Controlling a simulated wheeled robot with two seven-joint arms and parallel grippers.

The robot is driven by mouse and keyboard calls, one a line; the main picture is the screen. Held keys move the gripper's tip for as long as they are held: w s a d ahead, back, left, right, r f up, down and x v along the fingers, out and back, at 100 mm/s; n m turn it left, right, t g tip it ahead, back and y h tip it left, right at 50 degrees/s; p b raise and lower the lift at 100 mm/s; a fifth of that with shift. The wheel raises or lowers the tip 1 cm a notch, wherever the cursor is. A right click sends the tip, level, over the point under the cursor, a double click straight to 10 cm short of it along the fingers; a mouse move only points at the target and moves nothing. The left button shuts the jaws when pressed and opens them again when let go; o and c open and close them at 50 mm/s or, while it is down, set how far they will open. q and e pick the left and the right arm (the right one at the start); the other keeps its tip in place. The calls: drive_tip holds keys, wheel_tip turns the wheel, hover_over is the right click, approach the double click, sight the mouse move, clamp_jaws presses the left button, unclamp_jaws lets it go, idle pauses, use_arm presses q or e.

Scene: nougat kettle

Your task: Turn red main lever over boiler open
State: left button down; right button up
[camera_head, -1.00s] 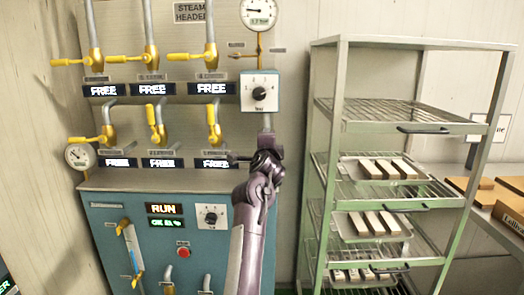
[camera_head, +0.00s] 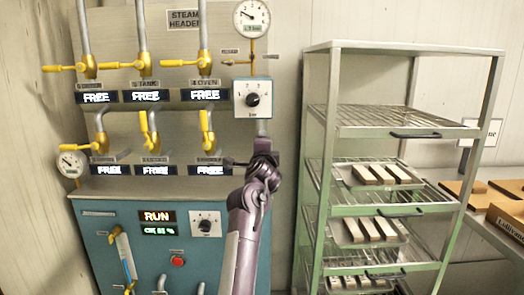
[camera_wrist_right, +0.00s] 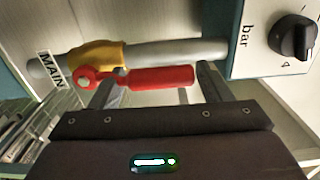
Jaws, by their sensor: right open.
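The red main lever (camera_wrist_right: 160,77) shows in the right wrist view, pivoting on a yellow valve body (camera_wrist_right: 97,56) beside a MAIN label (camera_wrist_right: 50,70). It lies nearly parallel to the grey pipe (camera_wrist_right: 180,50). My right gripper (camera_wrist_right: 158,90) is open, its fingers spread to either side of the lever's lower edge; I cannot tell whether they touch it. In the head view my right gripper (camera_head: 240,162) is in front of the pipe below the bar dial, and it hides the red lever. The blue boiler cabinet (camera_head: 100,235) stands below. My left gripper is not in view.
The bar dial (camera_head: 253,99) is close above my right gripper. Several yellow-handled valves (camera_head: 150,130) with FREE displays are to its left. A metal rack (camera_head: 320,200) with trays of bars stands to the right. A red button (camera_head: 177,261) is on the cabinet.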

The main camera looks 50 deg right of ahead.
drive_tip(key=b+v, duration=0.1)
drive_tip(key=v, duration=0.7)
drive_tip(key=shift+w, duration=0.1)
idle(0.4)
